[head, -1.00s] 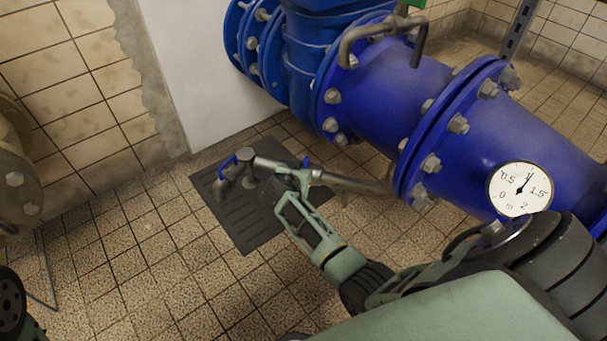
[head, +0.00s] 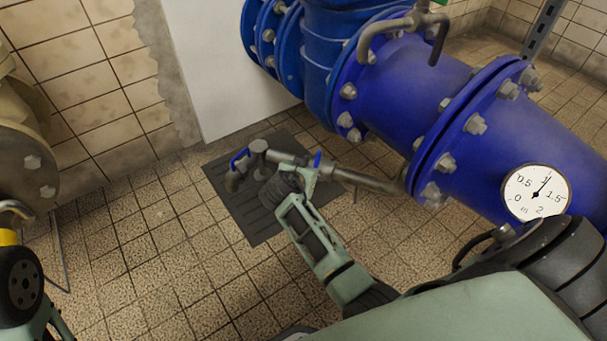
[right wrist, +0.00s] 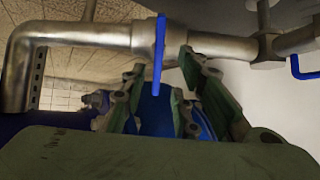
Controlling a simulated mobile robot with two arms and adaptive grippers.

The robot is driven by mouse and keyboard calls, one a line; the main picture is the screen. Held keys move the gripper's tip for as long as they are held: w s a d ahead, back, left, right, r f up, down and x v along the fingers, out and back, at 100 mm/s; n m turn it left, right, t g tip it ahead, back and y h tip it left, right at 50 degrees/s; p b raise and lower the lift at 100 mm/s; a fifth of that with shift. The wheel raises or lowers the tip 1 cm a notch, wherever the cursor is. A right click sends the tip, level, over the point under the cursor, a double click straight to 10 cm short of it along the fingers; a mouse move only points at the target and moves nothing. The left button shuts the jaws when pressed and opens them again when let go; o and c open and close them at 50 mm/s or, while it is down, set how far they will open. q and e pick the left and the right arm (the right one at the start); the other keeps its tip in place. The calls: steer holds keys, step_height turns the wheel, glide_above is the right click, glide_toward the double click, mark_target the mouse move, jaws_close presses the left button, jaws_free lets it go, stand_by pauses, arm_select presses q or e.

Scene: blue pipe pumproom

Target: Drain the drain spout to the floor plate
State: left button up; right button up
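The drain spout is a grey metal pipe (head: 365,180) running from the big blue pipe to a downturned outlet (head: 234,181) over the dark floor plate (head: 270,215). In the head view one blue lever (head: 317,160) sits mid-pipe and another blue handle (head: 239,156) near the outlet. My right gripper (head: 290,182) is at the pipe beside the mid-pipe lever. In the right wrist view its fingers (right wrist: 162,75) are apart, with a blue lever (right wrist: 160,50) between them. Contact cannot be told.
The large blue flanged pipe (head: 410,90) with a round gauge (head: 537,192) fills the right side. A beige flange (head: 25,165) stands at the left edge. A white panel (head: 235,65) is behind.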

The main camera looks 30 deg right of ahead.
steer(key=v, duration=0.6)
steer(key=shift+a, duration=0.15)
